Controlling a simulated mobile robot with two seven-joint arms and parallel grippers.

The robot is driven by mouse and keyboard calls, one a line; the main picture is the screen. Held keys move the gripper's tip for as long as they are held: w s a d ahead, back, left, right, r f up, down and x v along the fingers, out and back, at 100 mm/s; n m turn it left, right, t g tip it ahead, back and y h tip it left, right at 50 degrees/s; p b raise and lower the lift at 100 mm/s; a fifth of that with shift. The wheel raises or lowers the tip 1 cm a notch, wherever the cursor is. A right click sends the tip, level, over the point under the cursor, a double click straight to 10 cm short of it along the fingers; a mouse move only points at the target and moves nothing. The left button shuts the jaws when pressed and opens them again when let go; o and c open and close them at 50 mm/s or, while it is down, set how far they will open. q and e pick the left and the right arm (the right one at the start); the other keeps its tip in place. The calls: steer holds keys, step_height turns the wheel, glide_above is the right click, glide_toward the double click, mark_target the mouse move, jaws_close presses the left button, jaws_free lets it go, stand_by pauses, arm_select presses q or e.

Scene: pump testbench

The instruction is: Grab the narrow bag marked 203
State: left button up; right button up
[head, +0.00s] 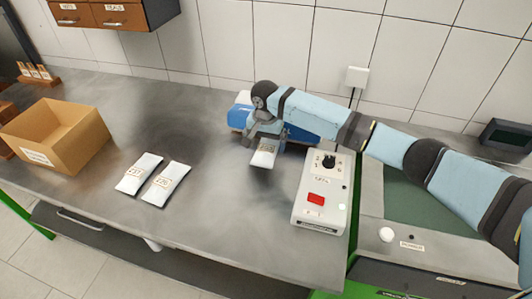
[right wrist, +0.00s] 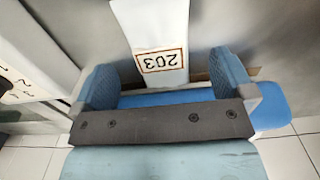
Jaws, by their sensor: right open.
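The narrow white bag marked 203 (head: 262,158) lies on the grey bench, partly covered by my right gripper in the head view. It also shows in the right wrist view (right wrist: 150,25), with its boxed label 203 upside down. My right gripper (head: 264,138) is over the bag's far end. In the right wrist view its two blue-padded fingers (right wrist: 165,82) are wide apart, one on each side of the bag's labelled end, with gaps on both sides. My left gripper is not in view.
Two other labelled white bags (head: 138,174) (head: 166,184) lie to the left. An open cardboard box (head: 72,150) stands farther left. A control box (head: 321,190) with a black knob and red switch is close on the right. A blue object (head: 240,116) lies behind the gripper.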

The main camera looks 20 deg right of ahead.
mark_target(266, 150)
step_height(266, 150, down, 4)
steer(key=shift+w+d+r, duration=0.1)
steer(key=shift+d, duration=0.05)
steer(key=c, duration=1.2)
steer(key=shift+r, duration=0.15)
